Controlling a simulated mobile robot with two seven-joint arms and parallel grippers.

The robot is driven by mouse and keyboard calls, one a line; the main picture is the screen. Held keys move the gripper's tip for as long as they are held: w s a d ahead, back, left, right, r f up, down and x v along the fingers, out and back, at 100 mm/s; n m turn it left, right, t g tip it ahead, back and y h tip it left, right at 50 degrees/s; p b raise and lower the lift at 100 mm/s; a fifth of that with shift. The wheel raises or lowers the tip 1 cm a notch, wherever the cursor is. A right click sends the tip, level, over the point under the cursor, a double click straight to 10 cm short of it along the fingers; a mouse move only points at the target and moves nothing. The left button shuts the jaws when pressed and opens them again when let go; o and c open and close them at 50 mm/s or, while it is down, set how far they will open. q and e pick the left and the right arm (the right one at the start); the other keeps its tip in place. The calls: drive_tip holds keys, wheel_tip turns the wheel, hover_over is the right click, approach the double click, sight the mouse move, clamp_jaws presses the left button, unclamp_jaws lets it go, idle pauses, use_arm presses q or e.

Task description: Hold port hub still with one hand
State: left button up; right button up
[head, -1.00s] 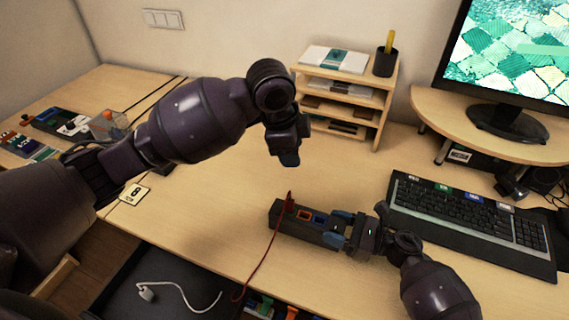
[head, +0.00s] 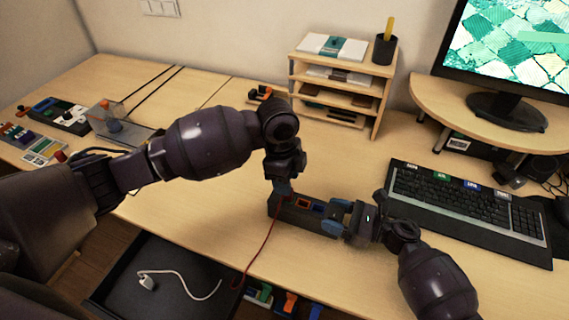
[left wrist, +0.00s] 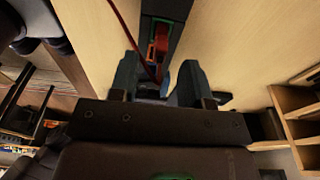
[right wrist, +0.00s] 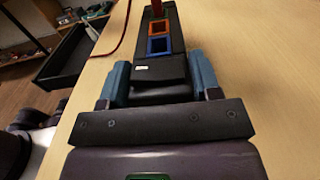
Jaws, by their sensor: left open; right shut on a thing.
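The port hub (head: 325,226) is a long dark block lying on the desk, with coloured port frames on top. My right gripper (head: 337,217) is shut on its right end; in the right wrist view the blue fingers (right wrist: 161,78) sit on both sides of the hub (right wrist: 172,18). A red plug (right wrist: 156,8) stands at the hub's far end, and a red cable (head: 262,250) runs down over the desk edge. My left gripper (head: 283,190) is open above the hub's left end. In the left wrist view its fingers (left wrist: 159,70) are apart over the ports, near a red plug (left wrist: 161,38).
An open dark drawer (head: 205,306) with a white cable (head: 190,284) is below the desk front. A keyboard (head: 465,220) lies to the right, a wooden shelf (head: 345,85) and monitor stand (head: 490,115) behind. Several devices sit at the far left. The desk between is clear.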

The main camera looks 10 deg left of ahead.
use_arm(q)
drive_tip(key=shift+d+f, duration=0.15)
drive_tip(key=shift+f, duration=0.85)
drive_tip(key=shift+d+f, duration=0.1)
drive_tip(key=shift+f, duration=0.9)
clamp_jaws()
